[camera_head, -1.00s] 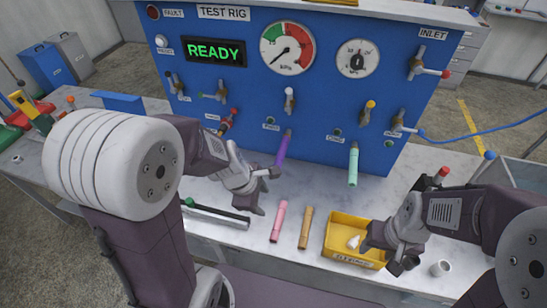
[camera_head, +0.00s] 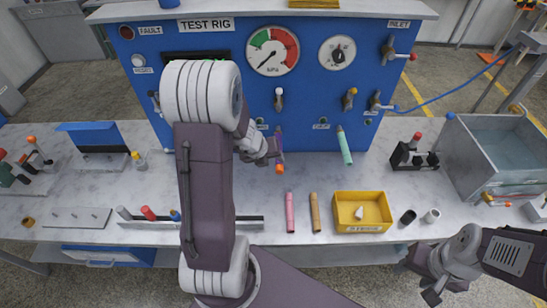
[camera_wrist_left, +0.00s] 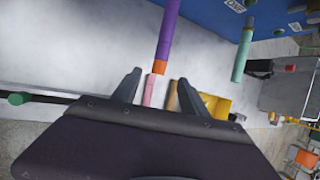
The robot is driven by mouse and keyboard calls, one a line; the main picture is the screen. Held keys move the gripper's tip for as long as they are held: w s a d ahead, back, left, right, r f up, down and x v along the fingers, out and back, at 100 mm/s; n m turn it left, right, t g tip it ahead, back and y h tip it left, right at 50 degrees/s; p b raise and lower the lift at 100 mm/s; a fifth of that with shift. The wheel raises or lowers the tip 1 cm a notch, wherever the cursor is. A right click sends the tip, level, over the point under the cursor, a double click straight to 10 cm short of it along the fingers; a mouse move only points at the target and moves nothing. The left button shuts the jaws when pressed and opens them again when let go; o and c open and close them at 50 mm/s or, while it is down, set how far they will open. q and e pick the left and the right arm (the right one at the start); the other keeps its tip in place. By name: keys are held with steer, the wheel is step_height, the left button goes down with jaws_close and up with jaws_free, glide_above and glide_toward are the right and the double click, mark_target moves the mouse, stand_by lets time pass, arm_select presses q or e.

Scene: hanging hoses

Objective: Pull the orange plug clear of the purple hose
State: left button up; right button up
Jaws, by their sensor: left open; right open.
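The purple hose (camera_wrist_left: 168,30) hangs from the blue panel in the left wrist view. The orange plug (camera_wrist_left: 159,67) sits at its lower end, touching it. In the head view the purple hose (camera_head: 280,142) is partly hidden by my left gripper, and the orange plug (camera_head: 280,168) shows just below. My left gripper (camera_wrist_left: 160,84) is open, its two fingers on either side of the line of the plug, with nothing between them that I can see gripped. In the head view my left gripper (camera_head: 270,156) is beside the hose end. My right gripper (camera_head: 436,291) is open and empty at the lower right, off the table front.
A teal hose (camera_head: 344,146) hangs to the right. A pink tube (camera_head: 290,212) and a brown tube (camera_head: 315,212) lie on the table below. A yellow bin (camera_head: 385,227) holds a white piece. A grey metal basin (camera_head: 457,165) stands at the right.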

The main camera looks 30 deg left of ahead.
mark_target(278, 166)
arm_select(q)
steer(key=b+x, duration=0.4)
steer(key=x, duration=0.5)
steer(key=shift+b, duration=0.35)
jaws_close()
jaws_free()
steer(key=shift+r, duration=0.1)
